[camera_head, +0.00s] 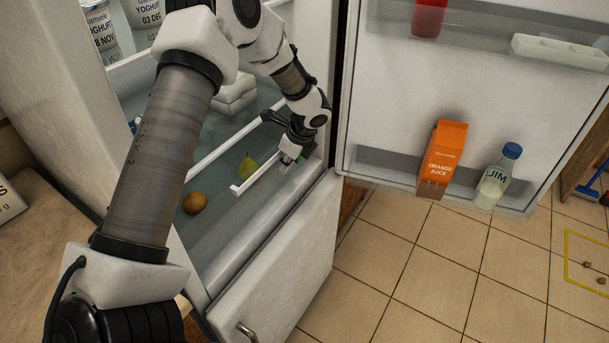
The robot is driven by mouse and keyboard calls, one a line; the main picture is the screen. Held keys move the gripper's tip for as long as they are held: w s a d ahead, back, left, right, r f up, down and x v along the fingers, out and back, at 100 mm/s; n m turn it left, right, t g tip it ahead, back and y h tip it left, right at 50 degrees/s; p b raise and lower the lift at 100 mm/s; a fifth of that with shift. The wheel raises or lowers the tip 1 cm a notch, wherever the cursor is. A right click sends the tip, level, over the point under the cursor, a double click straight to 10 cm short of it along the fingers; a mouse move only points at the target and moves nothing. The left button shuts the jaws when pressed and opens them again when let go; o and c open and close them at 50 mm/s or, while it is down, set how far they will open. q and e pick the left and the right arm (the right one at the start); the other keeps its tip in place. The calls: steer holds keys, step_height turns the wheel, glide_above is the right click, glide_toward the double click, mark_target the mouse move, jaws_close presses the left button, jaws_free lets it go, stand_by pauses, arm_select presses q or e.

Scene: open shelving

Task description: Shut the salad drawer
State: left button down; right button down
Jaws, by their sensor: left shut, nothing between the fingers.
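The salad drawer is low in the open fridge; its white front strip (258,173) shows at the fridge's right side. How far the drawer stands out is hard to tell. My left gripper (289,159) is shut and empty, pointing down at the right end of the strip. I cannot tell whether it touches the strip. My left arm hides much of the fridge's inside. My right gripper is not in view.
The fridge door (385,110) stands wide open on the right, with an orange juice carton (442,160) and a bottle (497,178) on its lower rack. A closed white panel with a metal handle (246,331) is below.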

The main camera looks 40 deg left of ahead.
arm_select(q)
steer(key=a+p, duration=0.1)
steer(key=a, duration=0.4)
steer(key=shift+w+f+p, duration=0.1)
steer(key=shift+f+p, duration=0.05)
steer(key=shift+p, duration=0.2)
steer(key=shift+s+a, duration=0.25)
steer(key=shift+a, duration=0.2)
steer(key=shift+w, duration=0.1)
